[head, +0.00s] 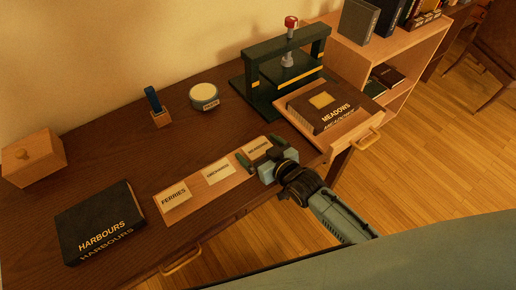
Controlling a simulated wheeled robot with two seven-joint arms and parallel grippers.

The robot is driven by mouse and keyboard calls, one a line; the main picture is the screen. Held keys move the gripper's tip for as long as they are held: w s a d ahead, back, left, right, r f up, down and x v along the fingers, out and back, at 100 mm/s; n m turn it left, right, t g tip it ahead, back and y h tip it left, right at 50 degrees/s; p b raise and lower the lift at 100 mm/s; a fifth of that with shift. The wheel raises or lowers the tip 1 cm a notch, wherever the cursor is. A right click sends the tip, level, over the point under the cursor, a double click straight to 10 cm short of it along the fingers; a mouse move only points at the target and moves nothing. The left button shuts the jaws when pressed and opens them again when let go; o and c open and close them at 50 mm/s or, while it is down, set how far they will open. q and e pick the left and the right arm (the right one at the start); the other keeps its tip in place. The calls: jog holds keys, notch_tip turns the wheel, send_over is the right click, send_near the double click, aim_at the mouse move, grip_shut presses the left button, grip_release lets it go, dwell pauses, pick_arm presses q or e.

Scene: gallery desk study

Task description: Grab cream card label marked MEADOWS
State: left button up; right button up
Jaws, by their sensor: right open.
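A wooden strip (191,205) near the front of the desk bears three cream card labels in a row. The left card reads FERRIES (174,196). The middle card (218,171) has small print I cannot read for sure. The right-hand card (257,146) is probably the MEADOWS label, but its print is too small to read surely. My right gripper (260,151) is open, with its fingers on either side of this right-hand card. I cannot tell whether it touches the card. My left gripper is not in view.
A dark MEADOWS book (331,113) lies on a wooden tray by a green press (262,97) with a red knob. A black HARBOURS book (99,222), a wooden box (33,157), a blue upright tool (153,101) and a round tin (204,96) stand on the desk.

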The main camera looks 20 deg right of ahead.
jog(key=shift+w+a+f, duration=0.15)
jog(key=shift+w+a, duration=0.05)
jog(key=shift+w, duration=0.2)
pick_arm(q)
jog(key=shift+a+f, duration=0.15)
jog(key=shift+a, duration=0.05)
pick_arm(e)
jog(key=c, duration=1)
jog(key=shift+c, duration=0.2)
